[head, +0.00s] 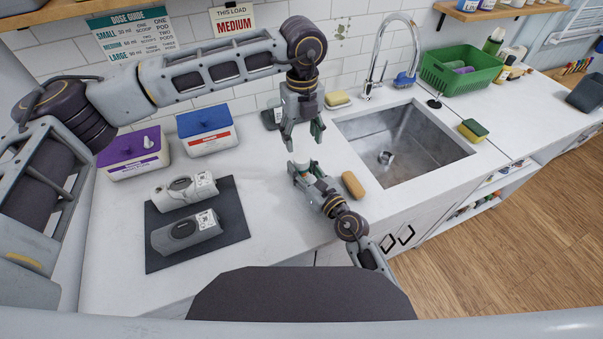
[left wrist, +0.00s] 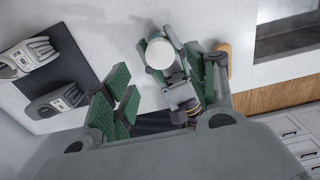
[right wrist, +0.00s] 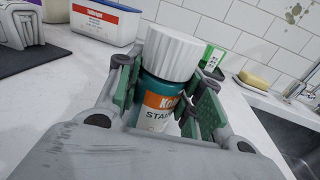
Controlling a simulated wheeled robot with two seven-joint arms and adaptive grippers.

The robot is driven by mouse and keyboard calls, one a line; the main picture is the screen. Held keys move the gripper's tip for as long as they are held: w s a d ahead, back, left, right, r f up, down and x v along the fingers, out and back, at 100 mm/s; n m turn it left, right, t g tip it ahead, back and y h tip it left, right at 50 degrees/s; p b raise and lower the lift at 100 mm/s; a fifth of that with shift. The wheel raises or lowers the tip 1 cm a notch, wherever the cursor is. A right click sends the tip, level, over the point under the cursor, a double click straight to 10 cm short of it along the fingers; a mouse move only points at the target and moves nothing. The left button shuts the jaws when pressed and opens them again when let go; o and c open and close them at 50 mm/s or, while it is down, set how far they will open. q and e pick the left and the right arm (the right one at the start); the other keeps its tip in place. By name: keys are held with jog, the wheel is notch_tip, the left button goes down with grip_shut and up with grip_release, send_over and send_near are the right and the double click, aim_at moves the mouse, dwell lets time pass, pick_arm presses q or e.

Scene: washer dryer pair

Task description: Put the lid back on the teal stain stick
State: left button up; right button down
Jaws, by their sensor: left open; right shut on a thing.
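The teal stain stick (right wrist: 155,108) stands roughly upright in my right gripper (right wrist: 165,85), whose pads close on it from both sides. The white ribbed lid (right wrist: 174,52) is on top of the stick; I cannot tell whether it is fully seated. The lid's round white top also shows in the left wrist view (left wrist: 160,54) and, small, in the head view (head: 301,164). My left gripper (head: 303,143) is open and empty, pointing down just above the lid, apart from it. My right gripper in the head view (head: 304,171) is low over the counter.
A brown sponge (head: 353,185) lies beside my right gripper, left of the sink (head: 410,165). A dark mat (head: 160,258) with two devices lies at the left. Purple-lidded (head: 133,152) and blue-lidded (head: 207,130) tubs stand at the back. The counter between mat and grippers is clear.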

aim_at(302, 157)
pick_arm(q)
jog(key=shift+f, duration=0.2)
jog(key=shift+f, duration=3.8)
jog(key=shift+c, duration=0.5)
jog(key=c, duration=1)
jog(key=o, duration=1.2)
jog(key=shift+c, duration=0.2)
jog(key=shift+r, duration=2.25)
